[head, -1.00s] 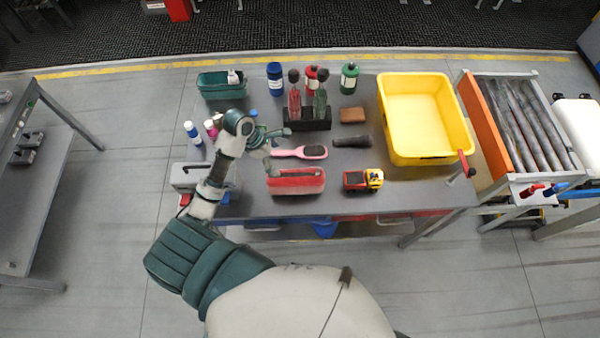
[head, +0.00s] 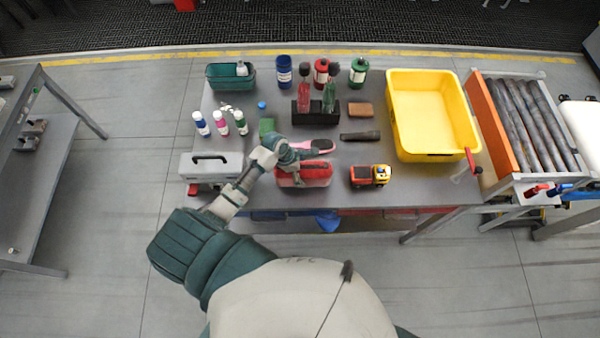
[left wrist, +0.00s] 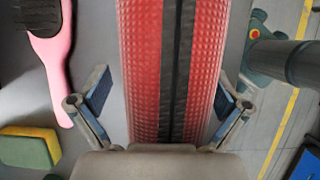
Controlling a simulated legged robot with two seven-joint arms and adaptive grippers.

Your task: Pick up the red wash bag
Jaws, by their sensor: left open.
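The red wash bag (head: 303,174) lies near the front edge of the grey table in the head view, partly hidden by my left gripper. In the left wrist view the red wash bag (left wrist: 145,75) fills the middle, with a dark zip strip along its length. My left gripper (head: 300,160) is over the bag. In the left wrist view my left gripper (left wrist: 163,95) is open, with one finger on each side of the bag. I cannot tell whether the fingers touch it. My right gripper is not in view.
A pink brush (head: 316,146) lies just behind the bag, and a toy truck (head: 370,175) stands to its right. A yellow-green sponge (left wrist: 30,147) shows in the left wrist view. A grey case (head: 211,166) stands left. A yellow bin (head: 395,120) is at the right.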

